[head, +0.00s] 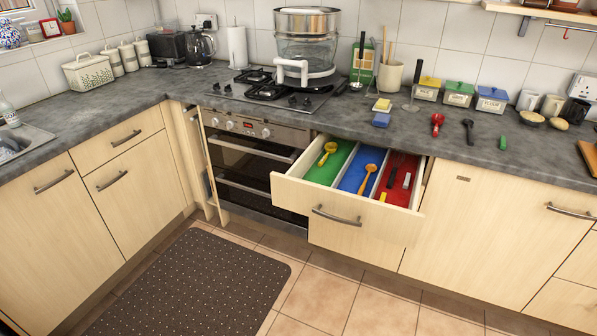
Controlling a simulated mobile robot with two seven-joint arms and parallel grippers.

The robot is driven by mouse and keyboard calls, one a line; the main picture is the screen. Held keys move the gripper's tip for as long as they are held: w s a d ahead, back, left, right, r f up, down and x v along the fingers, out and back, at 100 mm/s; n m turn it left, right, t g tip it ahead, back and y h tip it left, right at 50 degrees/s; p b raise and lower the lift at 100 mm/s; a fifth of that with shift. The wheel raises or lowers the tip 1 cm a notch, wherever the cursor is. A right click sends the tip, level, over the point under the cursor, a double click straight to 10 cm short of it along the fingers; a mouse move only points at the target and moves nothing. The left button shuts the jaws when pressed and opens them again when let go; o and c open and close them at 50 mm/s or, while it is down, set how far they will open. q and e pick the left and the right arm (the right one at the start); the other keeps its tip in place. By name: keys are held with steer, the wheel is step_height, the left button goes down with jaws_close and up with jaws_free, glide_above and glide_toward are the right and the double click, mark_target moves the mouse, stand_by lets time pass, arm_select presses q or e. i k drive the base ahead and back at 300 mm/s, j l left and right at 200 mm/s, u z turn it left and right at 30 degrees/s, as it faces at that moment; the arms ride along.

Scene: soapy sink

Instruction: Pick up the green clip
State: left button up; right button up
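A small green object (503,142), which looks like the green clip, lies on the grey countertop at the right, near the front edge. It is to the right of a black utensil (469,131) and a red utensil (437,124). Nothing touches it. Neither of my grippers shows in the head view.
An open drawer (344,220) juts out below the counter, with green, blue and red compartments holding utensils. Yellow, green and blue lidded boxes (460,94) stand behind the green object. A wooden board (590,155) lies at the right. The counter around the green object is clear.

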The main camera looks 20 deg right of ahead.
mark_target(502, 146)
steer(key=z, duration=0.4)
steer(key=i+z, duration=0.1)
steer(key=z, duration=0.3)
steer(key=l+z, duration=0.1)
steer(key=z, duration=0.75)
steer(key=i+z, duration=0.1)
steer(key=z, duration=0.3)
steer(key=i+j, duration=0.15)
steer(key=i, duration=0.2)
steer(key=i+j, duration=0.2)
steer(key=i, duration=0.15)
